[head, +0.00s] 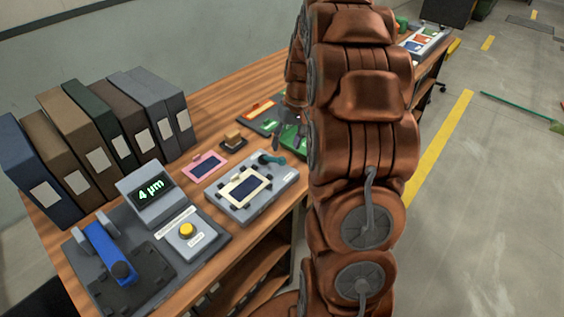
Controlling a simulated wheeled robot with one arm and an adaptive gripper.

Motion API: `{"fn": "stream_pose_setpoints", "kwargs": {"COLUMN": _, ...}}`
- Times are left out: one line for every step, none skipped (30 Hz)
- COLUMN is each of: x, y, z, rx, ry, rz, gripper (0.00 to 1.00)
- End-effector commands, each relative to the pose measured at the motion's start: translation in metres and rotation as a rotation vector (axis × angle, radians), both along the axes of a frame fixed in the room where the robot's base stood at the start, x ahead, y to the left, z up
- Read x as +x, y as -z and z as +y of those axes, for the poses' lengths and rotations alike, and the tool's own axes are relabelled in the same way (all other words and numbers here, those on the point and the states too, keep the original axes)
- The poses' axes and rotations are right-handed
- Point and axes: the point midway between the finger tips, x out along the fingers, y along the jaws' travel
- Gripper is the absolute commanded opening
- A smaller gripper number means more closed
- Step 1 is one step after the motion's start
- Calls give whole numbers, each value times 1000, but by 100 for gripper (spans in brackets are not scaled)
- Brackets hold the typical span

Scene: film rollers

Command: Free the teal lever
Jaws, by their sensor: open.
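The teal lever (271,159) sticks up at the back right corner of a grey fixture (278,190) on the wooden bench. Its handle leans to the right. A cream frame (230,193) with a dark blue window lies on top of this fixture, with small black blocks around it. My gripper (289,147) is partly hidden behind my copper-coloured arm. Its grey fingers point down just behind the lever, near a green part. It is open, and I see nothing held in it. I cannot tell whether it touches anything.
A pink frame (204,167) and a small block on a dark base (233,141) lie behind the fixture. A gauge with a "4 µm" display (151,190), a yellow button (187,230) and a blue arm (108,250) stand front left. Binders (85,130) line the back left.

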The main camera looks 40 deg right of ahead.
Motion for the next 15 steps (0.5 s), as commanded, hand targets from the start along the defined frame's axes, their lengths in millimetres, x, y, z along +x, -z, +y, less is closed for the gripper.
{"fn": "stream_pose_setpoints", "kwargs": {"x": 0, "y": 2, "z": -1, "rx": 1, "ry": 1, "rz": 0, "gripper": 56}}
{"fn": "stream_pose_setpoints", "kwargs": {"x": 1, "y": 3, "z": -1, "rx": 1, "ry": 1, "rz": 0, "gripper": 56}}
{"fn": "stream_pose_setpoints", "kwargs": {"x": 1, "y": 4, "z": -1, "rx": 1, "ry": 1, "rz": 1, "gripper": 56}}
{"fn": "stream_pose_setpoints", "kwargs": {"x": 1, "y": 6, "z": 0, "rx": 2, "ry": 1, "rz": 2, "gripper": 56}}
{"fn": "stream_pose_setpoints", "kwargs": {"x": 1, "y": 8, "z": 0, "rx": 2, "ry": 1, "rz": 2, "gripper": 56}}
{"fn": "stream_pose_setpoints", "kwargs": {"x": 1, "y": 11, "z": 1, "rx": 2, "ry": -1, "rz": 2, "gripper": 56}}
{"fn": "stream_pose_setpoints", "kwargs": {"x": 1, "y": 14, "z": 1, "rx": 2, "ry": 0, "rz": 2, "gripper": 56}}
{"fn": "stream_pose_setpoints", "kwargs": {"x": 2, "y": 17, "z": 2, "rx": 0, "ry": 1, "rz": 1, "gripper": 56}}
{"fn": "stream_pose_setpoints", "kwargs": {"x": 2, "y": 22, "z": 2, "rx": 0, "ry": 1, "rz": 1, "gripper": 56}}
{"fn": "stream_pose_setpoints", "kwargs": {"x": 2, "y": 26, "z": 3, "rx": 1, "ry": 1, "rz": 2, "gripper": 56}}
{"fn": "stream_pose_setpoints", "kwargs": {"x": 2, "y": 30, "z": 5, "rx": 2, "ry": 1, "rz": 4, "gripper": 56}}
{"fn": "stream_pose_setpoints", "kwargs": {"x": 2, "y": 36, "z": 6, "rx": 4, "ry": 1, "rz": 4, "gripper": 56}}
{"fn": "stream_pose_setpoints", "kwargs": {"x": 2, "y": 40, "z": 7, "rx": 3, "ry": 1, "rz": 3, "gripper": 56}}
{"fn": "stream_pose_setpoints", "kwargs": {"x": 3, "y": 45, "z": 8, "rx": 3, "ry": 1, "rz": 3, "gripper": 56}}
{"fn": "stream_pose_setpoints", "kwargs": {"x": 2, "y": 51, "z": 9, "rx": 3, "ry": 1, "rz": 5, "gripper": 56}}
